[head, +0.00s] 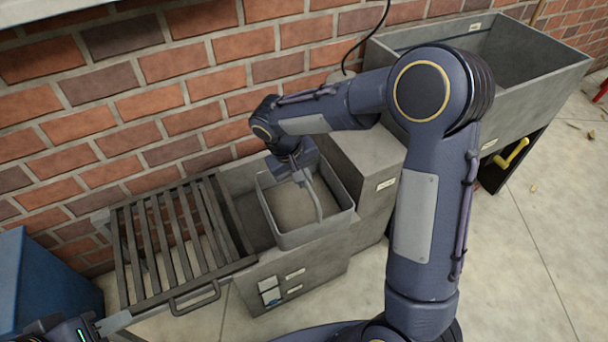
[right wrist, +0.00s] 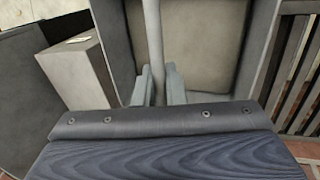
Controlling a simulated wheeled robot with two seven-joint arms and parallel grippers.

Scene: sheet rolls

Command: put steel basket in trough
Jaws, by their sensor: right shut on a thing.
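The steel basket (head: 288,238) is a grey open box with a tall bent handle (head: 318,200). It sits at the right part of a grey basin (head: 240,182), its rim level with or above the basin's; I cannot tell if it rests on the bottom. My right gripper (head: 297,176) is shut on the handle above the basket. In the right wrist view the handle bar (right wrist: 154,55) stands between the two fingers (right wrist: 158,85), with the basket (right wrist: 200,55) behind. A large grey trough (head: 540,62) stands at upper right, its inside partly visible. My left gripper (head: 88,330) is cut off at the bottom left.
A slatted metal rack (head: 170,235) with a front handle lies left of the basin. A grey block (head: 362,165) stands between basin and trough. A yellow handle (head: 512,155) sticks out below the trough. A blue box (head: 50,280) is at left. Floor at right is mostly clear.

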